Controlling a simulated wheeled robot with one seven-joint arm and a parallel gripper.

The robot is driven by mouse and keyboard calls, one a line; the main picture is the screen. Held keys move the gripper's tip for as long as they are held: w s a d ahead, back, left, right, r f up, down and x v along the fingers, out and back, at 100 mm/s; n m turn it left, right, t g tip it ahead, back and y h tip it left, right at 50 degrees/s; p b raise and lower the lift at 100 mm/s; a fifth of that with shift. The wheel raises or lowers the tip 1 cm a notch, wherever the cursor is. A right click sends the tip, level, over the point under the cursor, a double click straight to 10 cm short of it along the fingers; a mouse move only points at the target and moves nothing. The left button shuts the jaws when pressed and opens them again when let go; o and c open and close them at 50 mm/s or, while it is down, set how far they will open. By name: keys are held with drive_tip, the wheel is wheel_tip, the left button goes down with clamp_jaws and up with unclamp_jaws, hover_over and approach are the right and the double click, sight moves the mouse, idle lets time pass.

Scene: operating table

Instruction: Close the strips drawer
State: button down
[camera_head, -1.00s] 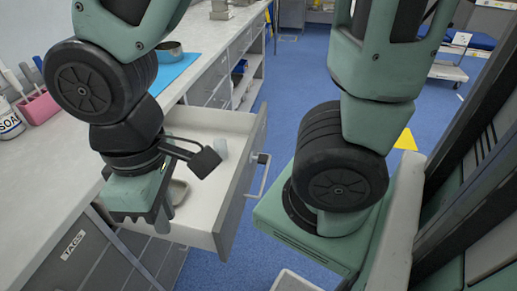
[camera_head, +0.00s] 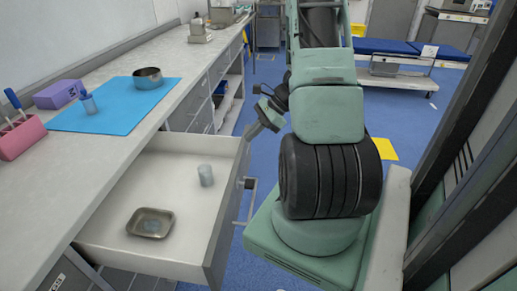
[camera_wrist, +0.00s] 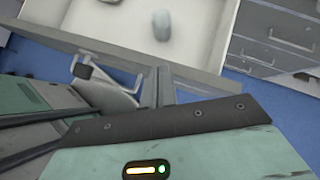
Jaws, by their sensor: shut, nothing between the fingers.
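One drawer (camera_head: 212,222) stands pulled far out from under the counter; its label does not show. Its white inside is exposed, and a bar handle (camera_head: 247,200) is on its front. In the wrist view the drawer front (camera_wrist: 195,78) crosses the upper part, with the handle (camera_wrist: 112,74) left of my fingers. My gripper (camera_wrist: 158,88) is shut and empty, outside the drawer by its front panel. I cannot tell whether it touches the panel.
A metal tray (camera_head: 151,222) and a small pale cup (camera_head: 205,175) are in the drawer. The counter (camera_head: 75,165) holds a blue mat (camera_head: 115,112) with a metal bowl (camera_head: 147,77). Other drawer fronts (camera_wrist: 275,38) lie beyond. Blue floor is open around the drawer's far end.

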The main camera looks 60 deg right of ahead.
drive_tip(key=s+d+f+m+t+h, duration=0.2)
drive_tip(key=s+d+f+m, duration=0.3)
drive_tip(key=s+d, duration=0.45)
drive_tip(key=m+p, duration=0.1)
approach(249, 155)
wheel_tip(249, 155, down, 4)
drive_tip(key=shift+h, duration=0.3)
drive_tip(key=shift+w+a+f+p, duration=0.1)
drive_tip(key=shift+w+a+p, duration=0.3)
drive_tip(key=shift+w, duration=0.5)
drive_tip(key=shift+w+a+f+p, duration=0.1)
drive_tip(key=shift+w+a+p, duration=0.25)
drive_tip(key=shift+w, duration=0.55)
drive_tip(key=shift+a, duration=0.15)
